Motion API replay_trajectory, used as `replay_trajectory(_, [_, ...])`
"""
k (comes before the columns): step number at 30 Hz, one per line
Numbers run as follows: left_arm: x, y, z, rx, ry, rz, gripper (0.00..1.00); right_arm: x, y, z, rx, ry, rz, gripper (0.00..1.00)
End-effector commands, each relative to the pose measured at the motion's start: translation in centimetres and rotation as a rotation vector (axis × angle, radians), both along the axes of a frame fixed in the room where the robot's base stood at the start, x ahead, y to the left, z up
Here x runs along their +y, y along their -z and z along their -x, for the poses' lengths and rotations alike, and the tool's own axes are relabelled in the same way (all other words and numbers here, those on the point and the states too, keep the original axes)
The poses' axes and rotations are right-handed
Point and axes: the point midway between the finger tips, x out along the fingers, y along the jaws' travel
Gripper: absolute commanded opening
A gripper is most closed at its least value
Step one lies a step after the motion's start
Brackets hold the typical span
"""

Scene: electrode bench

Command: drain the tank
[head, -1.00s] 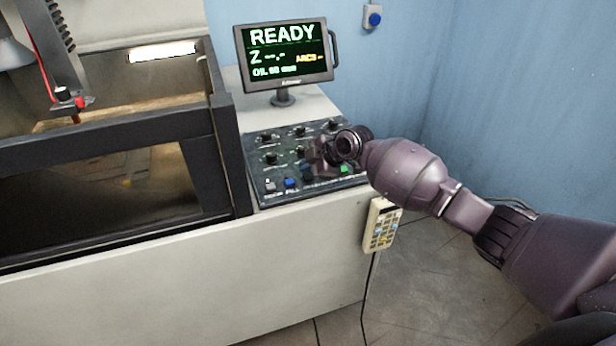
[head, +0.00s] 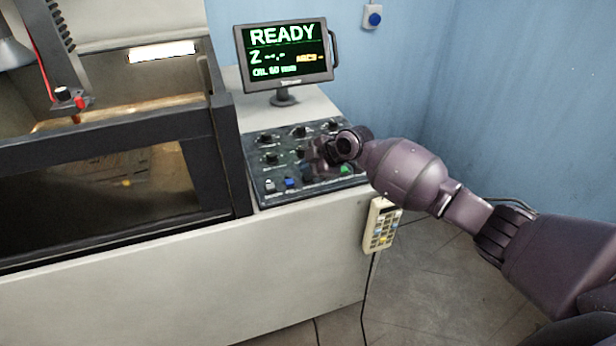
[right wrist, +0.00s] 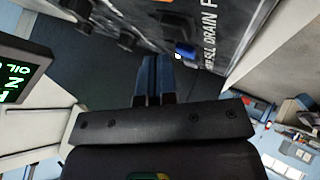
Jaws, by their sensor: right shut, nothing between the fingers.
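The tank (head: 232,150) stands at the left, with a dark frame and a front window (head: 100,190). I cannot clearly make out the oil level behind the glass. The control panel (head: 262,143) beside it carries black knobs, a grey button, a blue button (head: 290,183) and a green button (head: 345,169). My right gripper (head: 318,160) is low over the panel and hides part of the lower row. In the right wrist view its fingers (right wrist: 154,75) are shut and empty, close to the panel face and its FILL and DRAIN labels (right wrist: 215,50). Contact cannot be told. My left gripper is out of view.
A monitor (head: 284,53) behind the panel reads READY; its oil line is blurred. A cream handheld keypad (head: 382,226) hangs on the cabinet's right end with a cable. A blue button box (head: 373,16) is on the wall.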

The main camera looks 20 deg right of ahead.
Motion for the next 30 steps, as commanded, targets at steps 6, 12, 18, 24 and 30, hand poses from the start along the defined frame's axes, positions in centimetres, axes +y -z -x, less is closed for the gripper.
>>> replay_trajectory(6, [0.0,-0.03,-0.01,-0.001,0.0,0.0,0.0,0.0,0.02,0.0,0.0,0.0,0.0,0.0])
replay_trajectory(12, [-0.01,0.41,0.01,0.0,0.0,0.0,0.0,0.0,0.57,0.0,0.0,0.0,0.0,0.0])
replay_trajectory(18, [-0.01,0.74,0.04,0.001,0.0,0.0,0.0,0.0,0.91,0.0,0.0,0.0,0.0,0.0])
replay_trajectory(24, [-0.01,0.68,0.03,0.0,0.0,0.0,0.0,0.0,0.83,-0.01,0.0,0.0,0.0,0.0])
replay_trajectory(30, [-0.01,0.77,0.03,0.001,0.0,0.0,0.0,0.0,0.92,-0.01,0.0,0.0,0.0,0.0])
